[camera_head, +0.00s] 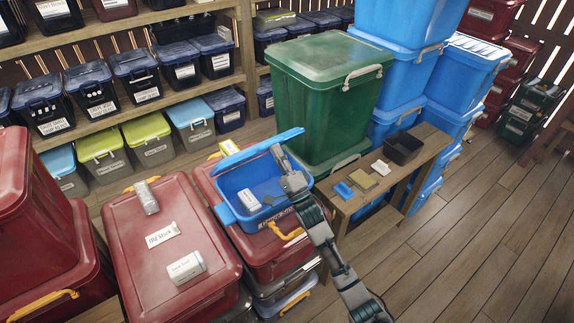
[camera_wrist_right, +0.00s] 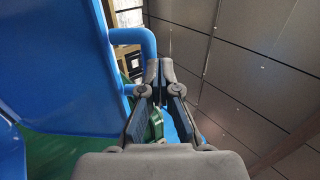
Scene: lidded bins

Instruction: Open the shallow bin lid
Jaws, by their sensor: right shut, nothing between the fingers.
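The shallow blue bin (camera_head: 235,184) sits on a dark red lidded bin (camera_head: 207,180). Its blue lid (camera_head: 250,149) is raised and tilted up along the far side, so the inside shows. A small white box (camera_head: 249,200) lies inside. My right gripper (camera_head: 277,152) is at the raised lid, its arm reaching over the bin's right side. In the wrist view the right gripper (camera_wrist_right: 162,68) is shut and empty. There the blue lid (camera_wrist_right: 55,60) fills the left, and its blue handle (camera_wrist_right: 142,38) is close beside the fingertips. I cannot tell whether they touch. My left gripper is not in view.
A tall green bin (camera_head: 318,110) stands just behind the lid, with stacked blue bins (camera_head: 400,65) beyond. A wooden bench (camera_head: 425,143) with small boxes is to the right. Another red bin (camera_head: 130,235) is at left. Shelves line the back; wooden floor (camera_head: 480,220) is clear at right.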

